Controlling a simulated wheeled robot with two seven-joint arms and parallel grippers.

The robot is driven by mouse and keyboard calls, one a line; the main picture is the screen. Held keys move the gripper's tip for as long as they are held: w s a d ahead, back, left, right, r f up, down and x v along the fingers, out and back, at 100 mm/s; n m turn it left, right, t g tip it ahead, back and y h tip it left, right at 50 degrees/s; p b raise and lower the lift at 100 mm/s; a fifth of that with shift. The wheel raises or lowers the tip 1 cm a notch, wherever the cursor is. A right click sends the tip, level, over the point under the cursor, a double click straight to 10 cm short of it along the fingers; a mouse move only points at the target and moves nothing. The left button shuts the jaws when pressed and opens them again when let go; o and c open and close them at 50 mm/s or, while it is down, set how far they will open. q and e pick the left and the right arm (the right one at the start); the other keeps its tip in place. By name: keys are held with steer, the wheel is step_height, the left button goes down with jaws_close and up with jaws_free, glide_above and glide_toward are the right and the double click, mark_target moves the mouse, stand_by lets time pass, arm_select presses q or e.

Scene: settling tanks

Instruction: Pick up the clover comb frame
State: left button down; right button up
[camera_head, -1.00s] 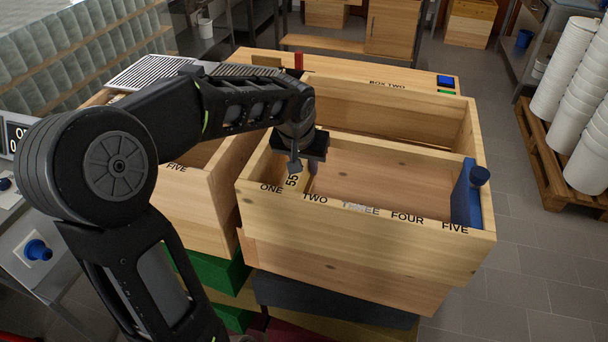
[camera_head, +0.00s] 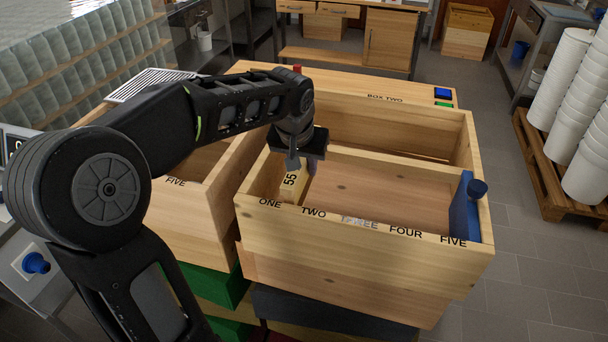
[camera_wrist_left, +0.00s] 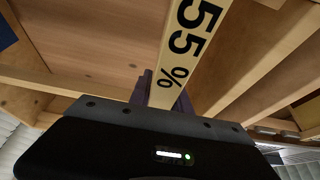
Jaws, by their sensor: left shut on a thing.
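My left gripper (camera_head: 305,166) is shut on a pale wooden comb frame (camera_head: 291,186) in the near box, at slot ONE. The frame's top bar is marked "55 %" and also shows in the left wrist view (camera_wrist_left: 192,35), between the dark fingers (camera_wrist_left: 163,92). I cannot read clover on it. The frame's lower part is hidden by the box wall, so I cannot tell how far it is off its support. The near box (camera_head: 365,255) has slots labelled ONE to FIVE on its front rim. My right gripper is not in view.
A blue block with a knob (camera_head: 465,208) stands at slot FIVE; the middle of the near box looks open. Another wooden box (camera_head: 176,222) adjoins on the left. BOX TWO (camera_head: 400,103) lies behind. White buckets (camera_head: 567,95) stand on a pallet at right.

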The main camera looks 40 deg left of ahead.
arm_select(q)
step_height(320, 180, up, 15)
steer(key=shift+f, duration=0.2)
stand_by(0.6)
